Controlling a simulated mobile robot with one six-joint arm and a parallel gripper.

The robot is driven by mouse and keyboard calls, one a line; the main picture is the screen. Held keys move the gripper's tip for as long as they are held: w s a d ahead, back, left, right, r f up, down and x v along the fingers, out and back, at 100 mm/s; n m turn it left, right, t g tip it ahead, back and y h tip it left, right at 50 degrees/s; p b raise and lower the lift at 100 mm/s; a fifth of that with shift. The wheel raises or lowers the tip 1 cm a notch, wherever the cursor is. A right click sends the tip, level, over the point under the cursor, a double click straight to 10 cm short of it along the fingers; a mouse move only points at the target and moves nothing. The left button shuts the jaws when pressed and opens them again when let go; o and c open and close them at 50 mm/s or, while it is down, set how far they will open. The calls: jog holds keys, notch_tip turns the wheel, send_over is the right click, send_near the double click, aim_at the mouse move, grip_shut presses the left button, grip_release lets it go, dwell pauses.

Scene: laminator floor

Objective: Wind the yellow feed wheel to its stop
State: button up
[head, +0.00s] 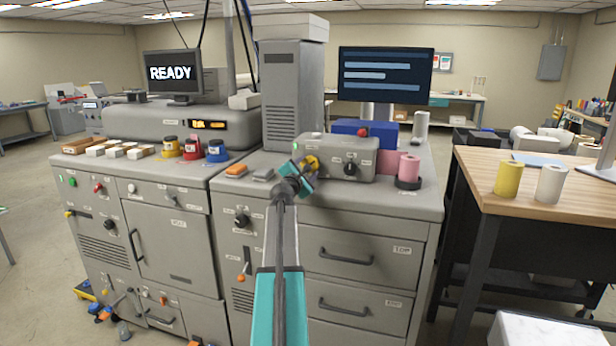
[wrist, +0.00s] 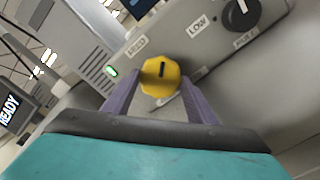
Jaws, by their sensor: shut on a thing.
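The yellow feed wheel (head: 311,163) is on the front of a small grey control box (head: 338,147) on the cabinet top. In the wrist view the wheel (wrist: 160,77) is a round yellow knob with a dark slot mark, and it sits between my two finger tips. My gripper (head: 305,168) is at the wheel and shut on it. In the wrist view my gripper (wrist: 160,90) has one finger on each side of the wheel. The wheel's back and part of the label below it are hidden.
A black knob (head: 350,169) with a LOW label beside it is right of the wheel. A pink roll (head: 408,167) stands further right. A screen (head: 171,72) reads READY.

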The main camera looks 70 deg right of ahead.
jog(key=m+b, duration=0.5)
jog(key=b, duration=0.1)
jog(key=shift+f+m+b, duration=0.3)
jog(key=shift+m+b, duration=0.05)
jog(key=shift+m, duration=0.05)
jog(key=m+b, duration=0.5)
jog(key=b, duration=0.1)
jog(key=shift+m+b, duration=0.35)
jog(key=shift+m, duration=0.05)
jog(key=m+b, duration=0.6)
jog(key=shift+b, duration=0.3)
jog(key=m+b, duration=0.2)
jog(key=m, duration=0.1)
jog(key=shift+b, duration=0.4)
jog(key=shift+r+m+b, duration=0.15)
jog(key=shift+m+b, duration=0.4)
jog(key=shift+m, duration=0.25)
jog(key=o, duration=1)
jog(key=shift+o, duration=0.2)
jog(key=shift+r, duration=0.1)
